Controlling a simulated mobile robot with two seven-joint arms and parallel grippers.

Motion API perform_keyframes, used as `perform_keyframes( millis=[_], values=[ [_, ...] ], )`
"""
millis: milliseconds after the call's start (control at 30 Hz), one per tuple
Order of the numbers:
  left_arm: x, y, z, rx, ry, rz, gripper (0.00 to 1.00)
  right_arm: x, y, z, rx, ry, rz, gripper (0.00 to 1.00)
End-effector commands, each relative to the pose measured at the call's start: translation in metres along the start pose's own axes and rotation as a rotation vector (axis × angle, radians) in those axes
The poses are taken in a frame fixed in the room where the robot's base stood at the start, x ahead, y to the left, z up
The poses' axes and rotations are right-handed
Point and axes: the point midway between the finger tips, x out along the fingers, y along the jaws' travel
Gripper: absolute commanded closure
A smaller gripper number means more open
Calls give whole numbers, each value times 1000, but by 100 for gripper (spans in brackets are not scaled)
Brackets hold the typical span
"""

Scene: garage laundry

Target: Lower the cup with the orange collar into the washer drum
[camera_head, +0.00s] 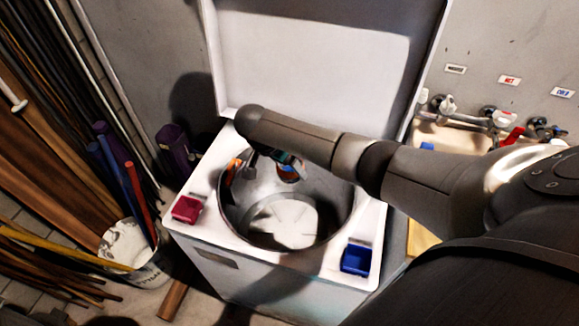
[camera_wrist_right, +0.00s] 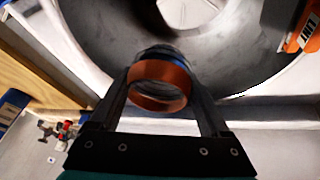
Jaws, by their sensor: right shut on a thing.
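The cup with the orange collar (camera_head: 287,173) shows in the head view just below my right arm, against the back inner wall of the washer drum (camera_head: 333,217). In the right wrist view my right gripper (camera_wrist_right: 160,88) is shut on the cup, one finger on each side of its orange collar (camera_wrist_right: 160,74). The drum's grey wall and pale bottom show beyond the cup. I cannot tell how far the cup is above or below the drum rim. My arm hides part of the drum's back rim. My left gripper is not in view.
The white lid (camera_head: 315,55) stands open behind the drum. A red tray (camera_head: 187,209) and a blue tray (camera_head: 356,259) sit on the washer top. An orange item (camera_wrist_right: 305,30) marked LINT is at the drum's edge. Taps (camera_head: 490,115) are at right, a bucket (camera_head: 125,245) at left.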

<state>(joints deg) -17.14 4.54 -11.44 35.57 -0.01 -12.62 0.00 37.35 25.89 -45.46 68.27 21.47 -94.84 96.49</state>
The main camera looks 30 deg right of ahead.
Motion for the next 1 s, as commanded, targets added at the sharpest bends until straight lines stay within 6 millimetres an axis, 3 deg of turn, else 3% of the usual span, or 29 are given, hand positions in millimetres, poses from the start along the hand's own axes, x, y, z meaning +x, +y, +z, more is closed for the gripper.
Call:
perform_keyframes(
  millis=[167, 1000],
  values=[
    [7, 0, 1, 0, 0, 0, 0, 5, -1, 2, 0, 1, 0, 72],
    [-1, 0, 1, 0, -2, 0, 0, 7, 1, -4, 0, 0, 0, 72]
  ],
)
